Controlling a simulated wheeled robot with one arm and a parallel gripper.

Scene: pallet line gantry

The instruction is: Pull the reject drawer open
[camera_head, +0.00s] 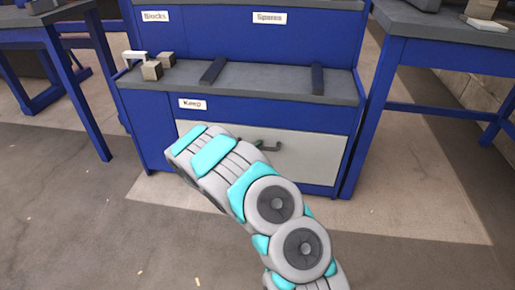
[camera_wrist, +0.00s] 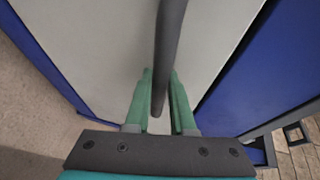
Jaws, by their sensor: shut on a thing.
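The drawer with a pale grey front (camera_head: 310,158) is in the lower part of the blue bench. No reject label shows on the part I can see; my arm covers its left side. It looks flush or nearly so. Its dark bar handle (camera_head: 272,147) shows beside my green fingertips in the head view. In the wrist view the handle (camera_wrist: 171,35) runs between the two green fingers of my gripper (camera_wrist: 160,75), with the pale drawer front (camera_wrist: 105,45) behind. My gripper is shut on the handle.
The blue bench (camera_head: 130,118) bears labels reading Blocks, Spares and Keep. Beige blocks (camera_head: 152,70) and two dark bars (camera_head: 318,80) sit on its grey shelf. Blue tables stand at left (camera_head: 75,95) and right (camera_head: 400,50). The floor (camera_head: 400,220) before the drawer is clear.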

